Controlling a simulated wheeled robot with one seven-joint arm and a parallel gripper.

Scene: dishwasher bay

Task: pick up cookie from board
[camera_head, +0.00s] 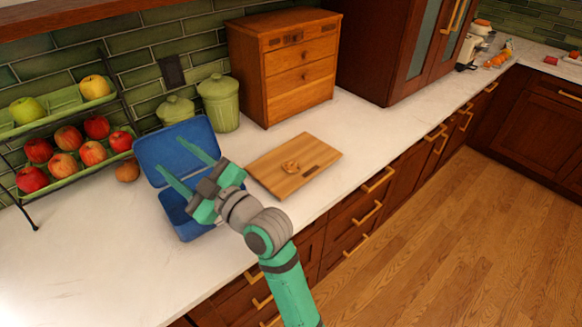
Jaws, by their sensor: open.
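The cookie (290,167) is a small tan-brown piece lying flat on the wooden cutting board (268,174), near its middle. The board lies on the white counter, right of my gripper. My gripper (183,162) has long green fingers spread wide apart with nothing between them. It is above the open blue box (176,146), left of the board and apart from the cookie. The gripper and wrist hide part of the box's inside.
A fruit rack (64,135) with apples stands at the left, and a brown round fruit (127,170) lies near it. Green canisters (219,104) and a wooden drawer chest (285,66) stand behind. The counter front left is clear.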

